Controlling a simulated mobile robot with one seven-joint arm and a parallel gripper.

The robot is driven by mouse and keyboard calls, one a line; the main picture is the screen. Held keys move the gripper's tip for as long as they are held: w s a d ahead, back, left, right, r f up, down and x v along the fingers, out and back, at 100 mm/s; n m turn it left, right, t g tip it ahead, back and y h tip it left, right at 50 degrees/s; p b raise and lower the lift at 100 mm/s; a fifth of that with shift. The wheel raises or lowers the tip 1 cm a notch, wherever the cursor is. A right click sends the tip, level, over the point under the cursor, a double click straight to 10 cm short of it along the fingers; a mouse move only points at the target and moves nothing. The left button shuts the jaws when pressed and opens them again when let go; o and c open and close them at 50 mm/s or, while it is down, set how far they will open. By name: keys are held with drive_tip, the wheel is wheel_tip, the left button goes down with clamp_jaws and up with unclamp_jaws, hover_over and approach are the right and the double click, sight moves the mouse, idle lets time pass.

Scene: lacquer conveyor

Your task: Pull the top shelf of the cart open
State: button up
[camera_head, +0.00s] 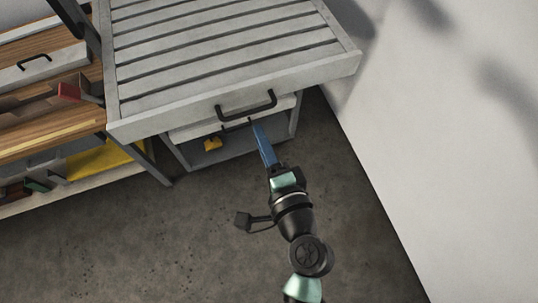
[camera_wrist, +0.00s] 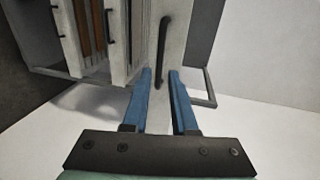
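The cart's top shelf (camera_head: 235,84) is a pale grey slatted tray in the head view. Its front overhangs the lower drawer front. A black bar handle (camera_head: 246,108) is on its front face. My gripper (camera_head: 256,126), with blue fingers, is just below this handle, beside the lower drawer's handle. In the wrist view my gripper (camera_wrist: 160,72) is open, with a gap between its fingers. A black handle (camera_wrist: 162,48) shows ahead, its near end appearing between the fingertips. I cannot tell which handle this is, or whether the fingers touch it.
A lower drawer (camera_head: 190,131) with its own black handle sits under the top shelf. A yellow item (camera_head: 212,143) lies in the compartment below. A wooden workbench (camera_head: 45,95) stands to the left, a white wall (camera_head: 450,120) to the right. The concrete floor (camera_head: 150,240) is clear in front.

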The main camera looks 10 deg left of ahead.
drive_tip(key=v, duration=0.4)
drive_tip(key=shift+s+b, duration=0.1)
drive_tip(key=shift+b, duration=0.3)
drive_tip(key=w+d+r+n+t+h, duration=0.1)
drive_tip(key=w+r+n+t, duration=0.2)
drive_tip(key=r, duration=0.6)
drive_tip(key=w+r+n+t+h, duration=0.1)
drive_tip(key=w+r+n, duration=0.3)
drive_tip(key=r, duration=0.6)
drive_tip(key=w+d+r+n+t+h, duration=0.1)
drive_tip(key=w+r+n+t, duration=0.15)
drive_tip(key=w+r, duration=0.45)
drive_tip(key=s+d+r+n+t+h, duration=0.1)
drive_tip(key=s+d+r+t+h, duration=0.1)
drive_tip(key=r, duration=1.1)
drive_tip(key=s+d+r+t+h, duration=0.1)
drive_tip(key=s+r+t+h, duration=0.2)
drive_tip(key=r, duration=1.1)
drive_tip(key=s+t, duration=0.3)
drive_tip(key=s, duration=0.2)
drive_tip(key=shift+s+d+n+h, duration=0.3)
drive_tip(key=shift+d+n+h, duration=0.05)
drive_tip(key=shift+d+h, duration=0.05)
